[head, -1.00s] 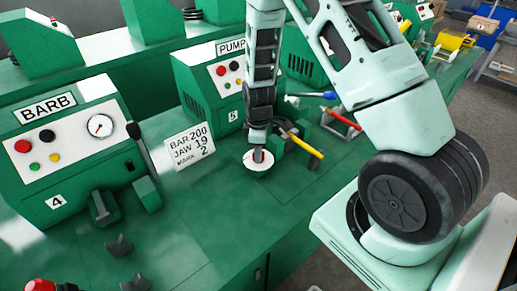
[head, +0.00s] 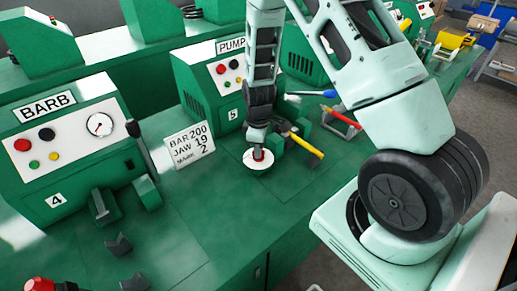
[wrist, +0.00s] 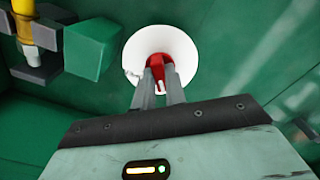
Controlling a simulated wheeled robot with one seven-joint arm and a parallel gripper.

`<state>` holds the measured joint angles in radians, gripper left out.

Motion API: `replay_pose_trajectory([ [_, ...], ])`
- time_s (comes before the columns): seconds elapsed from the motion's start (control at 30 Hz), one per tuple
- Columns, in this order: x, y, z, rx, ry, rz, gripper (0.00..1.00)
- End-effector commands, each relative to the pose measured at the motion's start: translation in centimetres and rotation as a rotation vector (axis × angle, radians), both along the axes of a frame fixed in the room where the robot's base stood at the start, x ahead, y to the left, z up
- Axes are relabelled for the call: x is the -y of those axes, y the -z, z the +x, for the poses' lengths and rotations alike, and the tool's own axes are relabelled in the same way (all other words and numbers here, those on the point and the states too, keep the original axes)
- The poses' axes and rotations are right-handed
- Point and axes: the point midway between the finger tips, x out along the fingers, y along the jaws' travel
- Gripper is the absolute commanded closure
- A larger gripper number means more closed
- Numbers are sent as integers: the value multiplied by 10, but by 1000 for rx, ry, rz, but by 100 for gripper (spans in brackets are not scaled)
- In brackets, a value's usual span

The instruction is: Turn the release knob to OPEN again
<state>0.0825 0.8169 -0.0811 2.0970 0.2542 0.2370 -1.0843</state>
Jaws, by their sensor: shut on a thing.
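The release knob is red (wrist: 158,68) and sits on a round white disc (wrist: 183,52) on the green bench. In the head view the white disc (head: 251,166) lies in front of the PUMP unit, with the red knob (head: 258,155) at its middle. My gripper (wrist: 160,80) points down at the knob. Its two grey fingers are close together on the red knob, which they partly hide. A small pale mark shows on the disc's left edge in the wrist view. No OPEN lettering can be read.
A white card (head: 189,147) reading BAR 200, JAW 19 stands to the left. The BARB unit (head: 65,140) is further left.

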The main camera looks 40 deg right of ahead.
Motion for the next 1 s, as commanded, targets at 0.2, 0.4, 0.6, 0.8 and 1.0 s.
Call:
replay_pose_trajectory([
  [0.2, 0, 0, 1, 1, 177, 0, 100],
  [0.4, 0, 0, 1, 3, 369, 0, 100],
  [0.6, 0, -1, 1, 2, 558, 0, 100],
  [0.8, 0, -1, 1, 2, 749, 0, 100],
  [1.0, 0, -1, 1, 2, 939, 0, 100],
])
